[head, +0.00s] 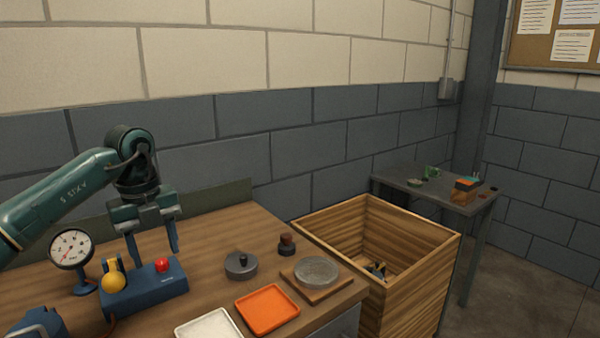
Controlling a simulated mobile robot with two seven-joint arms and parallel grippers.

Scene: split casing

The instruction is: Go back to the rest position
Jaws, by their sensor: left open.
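My left gripper (152,256) comes in from the left on a green arm. Its two dark fingers point down, spread apart, with nothing seen between them. It is above the workbench (222,228), just behind or over a blue box (172,281) with a red button (162,264) and a yellow knob (114,282); I cannot tell the exact gap. My right gripper is not in view.
A gauge (71,248) stands left of the box. A grey lidded pot (241,265), dark stamp (287,244), glass dish (317,271), orange tray (267,308) and white tray (209,325) are on the bench. A wooden crate (420,285) and side table (405,179) stand right.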

